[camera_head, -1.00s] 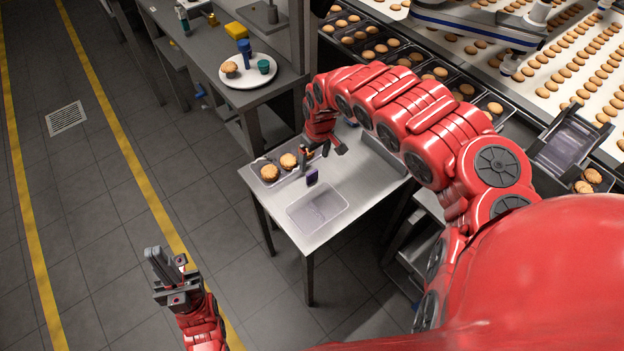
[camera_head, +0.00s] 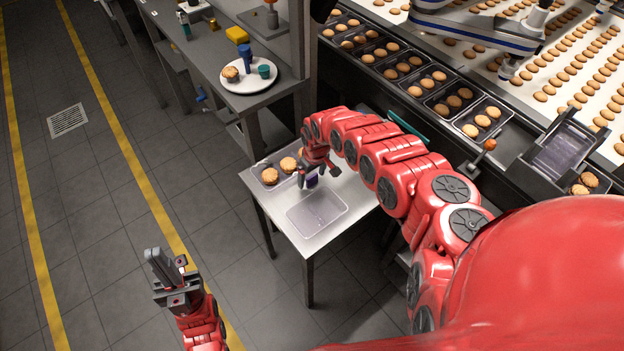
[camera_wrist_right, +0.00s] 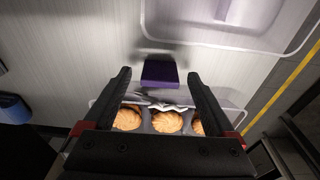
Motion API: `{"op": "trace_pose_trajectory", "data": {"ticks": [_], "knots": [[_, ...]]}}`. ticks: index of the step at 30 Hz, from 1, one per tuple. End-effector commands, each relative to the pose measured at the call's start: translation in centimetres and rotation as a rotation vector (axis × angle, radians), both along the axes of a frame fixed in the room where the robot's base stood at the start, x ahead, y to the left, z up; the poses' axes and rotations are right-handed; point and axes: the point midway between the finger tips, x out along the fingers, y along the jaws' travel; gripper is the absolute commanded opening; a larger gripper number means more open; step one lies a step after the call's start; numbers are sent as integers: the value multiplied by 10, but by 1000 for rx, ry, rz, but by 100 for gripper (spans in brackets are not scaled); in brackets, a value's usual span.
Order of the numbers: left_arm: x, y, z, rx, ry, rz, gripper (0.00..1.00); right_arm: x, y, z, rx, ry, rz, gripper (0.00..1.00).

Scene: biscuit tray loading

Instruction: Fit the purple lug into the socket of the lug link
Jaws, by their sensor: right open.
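The purple lug (camera_head: 312,181) is a small dark purple block at the small steel table, partly hidden by my right gripper in the head view. In the right wrist view the purple lug (camera_wrist_right: 160,73) lies ahead of and between the open fingertips, with nothing gripped. My right gripper (camera_head: 319,177) is over the table, and its two fingers (camera_wrist_right: 160,78) are spread apart in the wrist view. I cannot clearly pick out the lug link or its socket. My left gripper (camera_head: 163,268) hangs over the floor at lower left, away from the table; its fingers look close together.
A tray with several round baked pieces (camera_head: 270,176) sits at the table's far left, and shows just past my fingers in the wrist view. A clear empty tray (camera_head: 318,226) lies at the table's front. The conveyor (camera_head: 490,60) with biscuits runs at upper right.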

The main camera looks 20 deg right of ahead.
Motion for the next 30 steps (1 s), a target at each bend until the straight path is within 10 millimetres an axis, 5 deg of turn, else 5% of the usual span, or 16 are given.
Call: {"op": "trace_pose_trajectory", "data": {"ticks": [8,22,30], "knots": [[0,0,0,0,0,0,0,-1,-1,-1,-2,2,0,88],[0,0,0,0,0,0,0,-1,0,-1,-1,2,0,4],[0,0,0,0,0,0,0,0,0,-1,-1,2,0,0]]}}
